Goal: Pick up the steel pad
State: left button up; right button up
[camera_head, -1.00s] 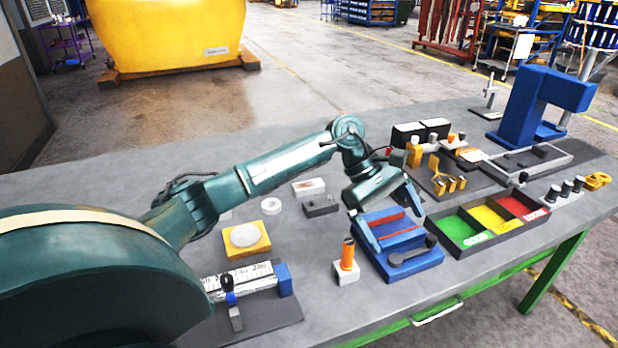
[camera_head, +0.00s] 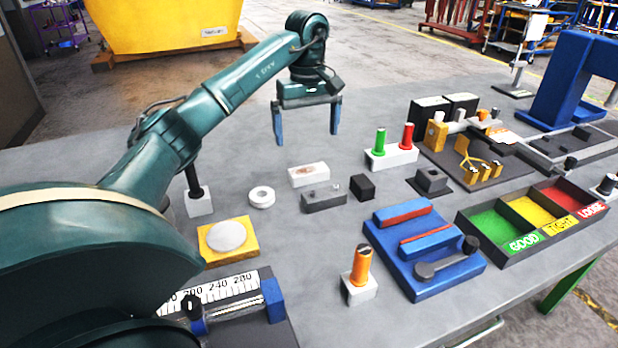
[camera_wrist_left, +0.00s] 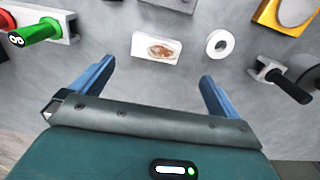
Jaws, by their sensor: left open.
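I cannot tell for sure which piece is the steel pad. A white block with a brown patch (camera_head: 309,174) lies mid-table, and a dark grey block with small pins (camera_head: 323,200) lies just nearer. A pale grey disc (camera_head: 226,236) sits on a yellow plate (camera_head: 246,253) further left. My left gripper (camera_head: 307,135) is open and empty, fingers down, above the table beyond the white block. In the left wrist view, the white block (camera_wrist_left: 156,48) shows just past the open fingertips (camera_wrist_left: 157,72). My right gripper is not in view.
A white ring (camera_head: 262,196) and a black cube (camera_head: 362,187) flank the blocks. A stand with green and red plugs (camera_head: 391,156) is right of the gripper. A blue fixture (camera_head: 430,265) and a sorting tray (camera_head: 480,240) fill the right. The far left table is clear.

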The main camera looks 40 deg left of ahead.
pick_arm(q)
send_over(309, 169)
jog(key=f, duration=0.3)
jog(key=s+f, duration=0.1)
jog(key=shift+d+f, duration=0.15)
jog(key=shift+f, duration=0.25)
jog(key=shift+w+f, duration=0.25)
jog(key=shift+f, duration=1.1)
jog(key=shift+w+f, duration=0.2)
jog(key=shift+f, duration=1.1)
jog(key=shift+c, duration=0.4)
jog(key=shift+a+r, duration=0.1)
jog(key=shift+a, duration=0.1)
jog(key=c, duration=1.2)
